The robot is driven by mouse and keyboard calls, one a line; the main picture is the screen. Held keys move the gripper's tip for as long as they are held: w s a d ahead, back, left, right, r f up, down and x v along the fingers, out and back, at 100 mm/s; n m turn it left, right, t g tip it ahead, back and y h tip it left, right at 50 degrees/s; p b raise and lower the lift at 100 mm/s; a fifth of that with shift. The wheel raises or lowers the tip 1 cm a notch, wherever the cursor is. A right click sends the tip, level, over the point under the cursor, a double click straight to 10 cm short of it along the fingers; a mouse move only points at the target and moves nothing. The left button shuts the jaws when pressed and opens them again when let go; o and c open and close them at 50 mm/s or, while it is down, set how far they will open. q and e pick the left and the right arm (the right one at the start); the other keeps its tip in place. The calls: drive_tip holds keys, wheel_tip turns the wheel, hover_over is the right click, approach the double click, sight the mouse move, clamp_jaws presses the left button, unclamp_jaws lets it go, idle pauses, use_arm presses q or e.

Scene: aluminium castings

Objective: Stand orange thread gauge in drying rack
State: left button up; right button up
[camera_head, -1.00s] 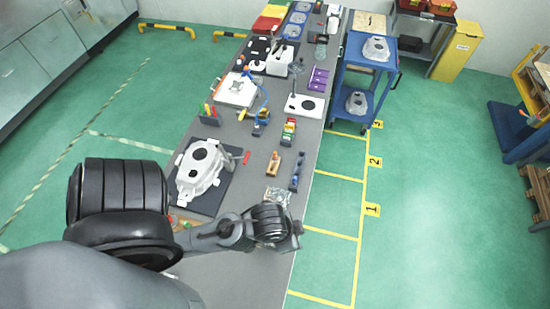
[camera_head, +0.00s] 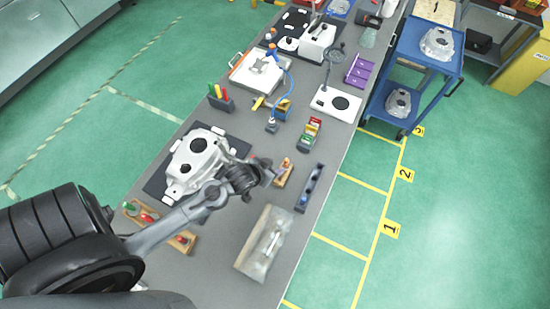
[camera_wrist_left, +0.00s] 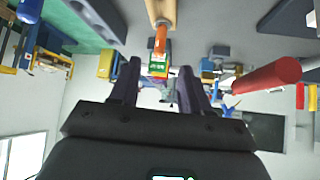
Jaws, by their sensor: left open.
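A red-orange cylinder with a pale metal end (camera_wrist_left: 268,77), which looks like the thread gauge, shows right of the fingers in the left wrist view. In the head view my arm seems to hide it. A dark holder (camera_head: 222,103) with upright red, yellow and green handles stands beyond the casting. A dark blue rack (camera_head: 309,188) lies near the table's right edge. I cannot tell for sure which is the drying rack. My left gripper (camera_head: 267,173) hangs above the table between the casting and a wooden block. Its fingers (camera_wrist_left: 159,80) are apart and empty.
The aluminium casting (camera_head: 198,150) sits on a dark mat left of my gripper. The wooden block (camera_head: 283,174) with an orange part is close on the right. A clear bag or tray (camera_head: 264,243) and wooden trays (camera_head: 183,241) lie nearer. Bare table shows between them.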

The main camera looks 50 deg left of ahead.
sight(286, 162)
use_arm(q)
drive_tip(key=x, duration=0.5)
drive_tip(key=shift+w+d, duration=0.15)
drive_tip(key=shift+w, duration=0.1)
drive_tip(key=shift+a+x, duration=0.2)
drive_tip(key=shift+x, duration=2.75)
drive_tip(key=shift+s+f, duration=0.1)
drive_tip(key=shift+c, duration=0.3)
clamp_jaws()
